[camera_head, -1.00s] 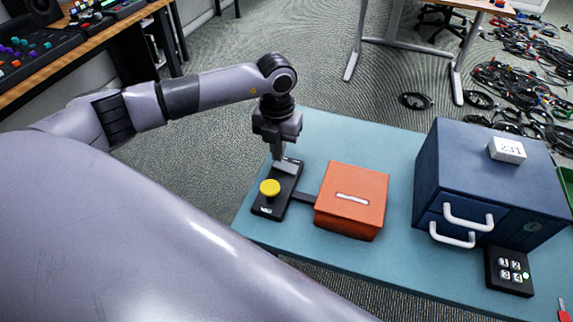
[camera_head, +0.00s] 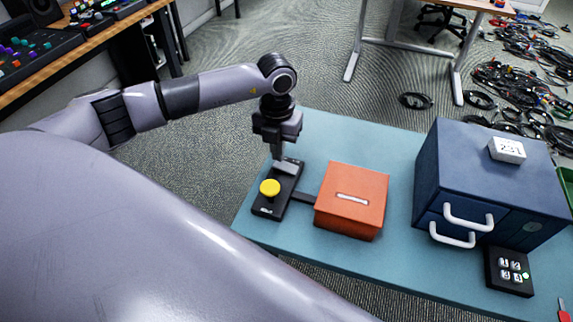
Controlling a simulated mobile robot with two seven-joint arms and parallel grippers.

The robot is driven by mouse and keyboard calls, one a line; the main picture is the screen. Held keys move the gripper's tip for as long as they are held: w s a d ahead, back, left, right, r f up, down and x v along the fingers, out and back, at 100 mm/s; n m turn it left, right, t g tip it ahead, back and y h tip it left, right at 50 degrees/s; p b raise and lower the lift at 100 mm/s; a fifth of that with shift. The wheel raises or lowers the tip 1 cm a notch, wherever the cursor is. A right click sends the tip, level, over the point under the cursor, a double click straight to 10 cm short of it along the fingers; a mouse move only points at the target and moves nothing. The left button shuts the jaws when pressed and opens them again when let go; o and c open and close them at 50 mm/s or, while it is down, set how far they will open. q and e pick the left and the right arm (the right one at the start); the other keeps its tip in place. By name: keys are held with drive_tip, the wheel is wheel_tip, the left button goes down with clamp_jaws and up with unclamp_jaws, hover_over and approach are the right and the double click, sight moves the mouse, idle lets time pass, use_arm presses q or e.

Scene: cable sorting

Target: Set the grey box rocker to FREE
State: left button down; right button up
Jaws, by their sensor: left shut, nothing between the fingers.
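A dark box (camera_head: 289,188) lies on the teal table, with a round yellow button (camera_head: 269,187) at its near end and small unreadable white lettering on its front edge. A light grey block (camera_head: 287,167), possibly the rocker, sits at its far end. Its setting cannot be read. My left gripper (camera_head: 277,158) points down, shut and empty, with its fingertips at the grey block. I cannot tell whether they touch it. No box marked FREE can be made out. My right gripper is not in view.
An orange box (camera_head: 350,218) with a white slot joins the dark box by a short dark strip. A blue drawer cabinet (camera_head: 478,165) bears a white block marked 231 (camera_head: 507,150). The table (camera_head: 345,130) is clear behind the orange box.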

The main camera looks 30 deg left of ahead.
use_arm(q)
drive_tip(key=shift+f+b, duration=0.7)
drive_tip(key=shift+f, duration=0.35)
idle(0.7)
drive_tip(key=shift+r, duration=0.2)
drive_tip(key=shift+r+p, duration=2.75)
drive_tip(key=shift+r, duration=0.7)
drive_tip(key=shift+f, duration=0.1)
